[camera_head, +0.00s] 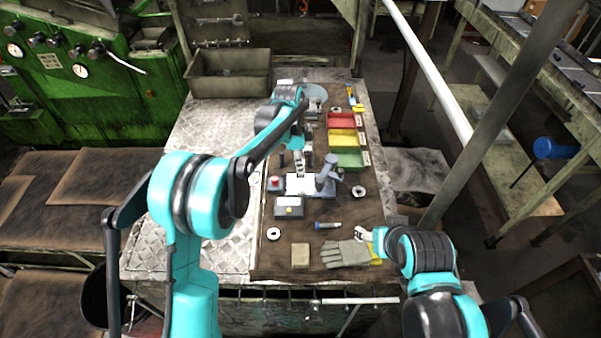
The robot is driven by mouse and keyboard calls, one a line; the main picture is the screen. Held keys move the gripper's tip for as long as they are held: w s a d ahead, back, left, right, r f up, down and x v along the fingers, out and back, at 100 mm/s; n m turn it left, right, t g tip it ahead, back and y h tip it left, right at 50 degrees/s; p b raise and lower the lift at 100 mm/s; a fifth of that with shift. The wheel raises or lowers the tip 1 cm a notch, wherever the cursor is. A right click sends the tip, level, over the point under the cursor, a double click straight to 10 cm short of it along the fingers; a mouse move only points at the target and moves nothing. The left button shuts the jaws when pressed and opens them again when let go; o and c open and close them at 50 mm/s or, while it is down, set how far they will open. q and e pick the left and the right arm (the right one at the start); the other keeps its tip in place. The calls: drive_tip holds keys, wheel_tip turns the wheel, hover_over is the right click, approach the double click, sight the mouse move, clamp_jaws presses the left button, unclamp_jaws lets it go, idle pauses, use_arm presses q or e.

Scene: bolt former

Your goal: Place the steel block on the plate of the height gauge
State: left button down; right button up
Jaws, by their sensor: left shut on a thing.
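The height gauge (327,178) stands near the middle of the bench, a grey stand with a pale plate (296,187) at its left. My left gripper (298,152) is above and just behind the plate, pointing down. It is shut on a small pale grey block, which I take as the steel block (299,163); the fingers and arm hide part of it. I cannot tell whether the block touches the plate. My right gripper (364,237) is low at the front right, beside a grey work glove (345,254); its fingers are too small to read.
A grey box (289,207), a ring (273,233), a tan block (300,255) and a blue-handled tool (328,225) lie in front. A metal tray (229,78) stands at the back left.

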sight(301, 176)
use_arm(q)
wheel_tip(301, 176, down, 3)
drive_tip(key=shift+f, duration=0.5)
drive_tip(key=shift+f+b, duration=0.1)
drive_tip(key=shift+b, duration=0.3)
drive_tip(key=c, duration=1.5)
unclamp_jaws()
drive_tip(key=shift+o, duration=0.2)
